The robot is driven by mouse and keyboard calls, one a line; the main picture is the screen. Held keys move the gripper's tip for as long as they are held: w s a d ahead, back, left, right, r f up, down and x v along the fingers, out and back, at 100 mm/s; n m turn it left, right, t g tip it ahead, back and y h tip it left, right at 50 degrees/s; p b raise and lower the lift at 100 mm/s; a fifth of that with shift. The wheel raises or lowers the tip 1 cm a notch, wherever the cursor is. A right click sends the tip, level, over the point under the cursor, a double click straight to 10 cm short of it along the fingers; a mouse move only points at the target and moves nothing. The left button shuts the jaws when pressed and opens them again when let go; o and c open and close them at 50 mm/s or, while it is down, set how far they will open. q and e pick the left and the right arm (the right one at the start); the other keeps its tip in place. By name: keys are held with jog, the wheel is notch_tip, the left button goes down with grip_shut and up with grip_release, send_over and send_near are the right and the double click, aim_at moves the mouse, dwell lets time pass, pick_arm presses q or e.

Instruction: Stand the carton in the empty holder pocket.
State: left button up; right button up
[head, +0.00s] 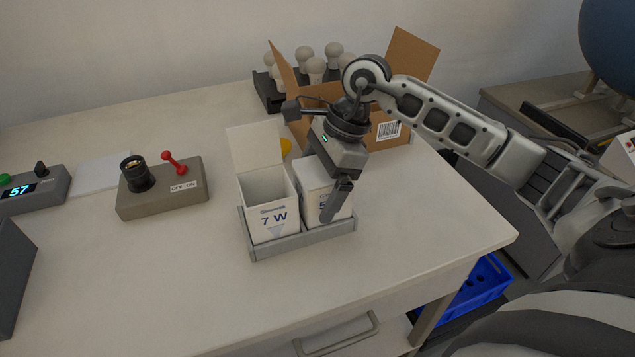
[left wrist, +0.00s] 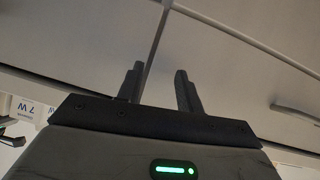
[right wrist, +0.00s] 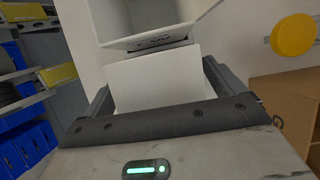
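The holder (head: 305,241) is a grey two-pocket tray near the table's front edge. An open-lidded white carton marked 7 W (head: 270,222) stands in its left pocket. A second white carton (head: 314,196) is upright at the right pocket, its lower edge behind the holder's front wall; I cannot tell whether it touches the bottom. My right gripper (head: 335,196) is over this carton, a finger on each side of it. In the right wrist view the carton (right wrist: 160,82) fills the space between the fingers. My left gripper (left wrist: 160,88) is open and empty, in front of cabinet fronts.
A brown cardboard box (head: 392,137) stands behind the right arm, beside a dark rack of bulbs (head: 268,92). A yellow round object (head: 286,146) is behind the cartons. A tester box with socket and red lever (head: 163,198) stands left. The table's front right is clear.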

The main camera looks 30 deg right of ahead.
jog(key=shift+r, duration=0.2)
jog(key=v, duration=1.2)
jog(key=shift+d, duration=0.1)
jog(key=shift+f, duration=0.1)
